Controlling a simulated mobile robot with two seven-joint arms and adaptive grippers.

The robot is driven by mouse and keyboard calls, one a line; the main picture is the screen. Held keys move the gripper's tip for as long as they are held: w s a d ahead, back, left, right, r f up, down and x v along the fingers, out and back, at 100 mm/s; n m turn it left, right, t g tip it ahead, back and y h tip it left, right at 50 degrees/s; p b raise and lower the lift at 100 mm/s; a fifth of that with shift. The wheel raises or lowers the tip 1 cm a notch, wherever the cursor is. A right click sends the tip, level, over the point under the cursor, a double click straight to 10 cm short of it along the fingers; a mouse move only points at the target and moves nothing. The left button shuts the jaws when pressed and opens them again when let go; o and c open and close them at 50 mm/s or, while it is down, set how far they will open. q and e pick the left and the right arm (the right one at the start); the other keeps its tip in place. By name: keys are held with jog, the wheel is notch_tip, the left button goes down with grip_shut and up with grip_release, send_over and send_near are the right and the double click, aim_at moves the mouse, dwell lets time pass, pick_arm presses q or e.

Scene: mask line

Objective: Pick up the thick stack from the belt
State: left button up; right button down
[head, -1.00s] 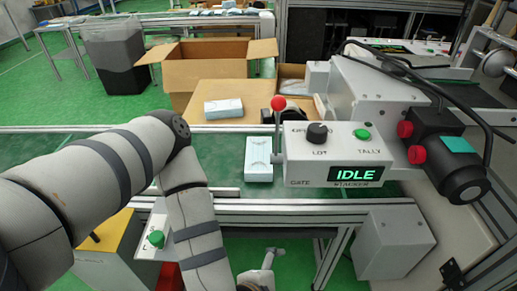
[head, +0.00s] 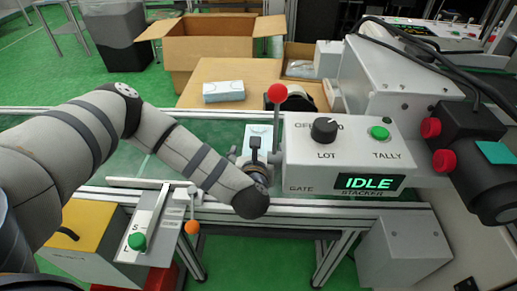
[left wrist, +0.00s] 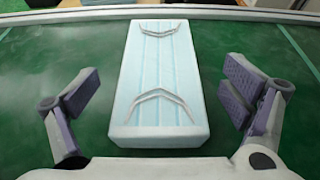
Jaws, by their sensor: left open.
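The thick stack (left wrist: 154,85) is a pale blue block of masks with white ends, lying flat on the green belt (left wrist: 55,55). In the head view the stack (head: 259,133) is partly hidden behind my left gripper (head: 256,150), beside the stacker box. In the left wrist view my left gripper (left wrist: 160,100) is open, with one finger on each side of the stack and a gap on both sides. The stack's near end lies between the fingers. My right gripper is not in view.
The stacker box (head: 340,150) with a red-knobbed lever (head: 277,93) stands close right of the stack, its display reading IDLE. Another blue stack (head: 223,91) lies on the tan table behind, before an open cardboard box (head: 215,45). The belt's rail (head: 350,212) runs along the front.

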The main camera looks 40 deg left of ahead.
pick_arm(q)
jog(key=x, duration=0.3)
jog(key=shift+s, duration=0.1)
jog(key=c, duration=1.3)
jog(key=shift+o, duration=0.2)
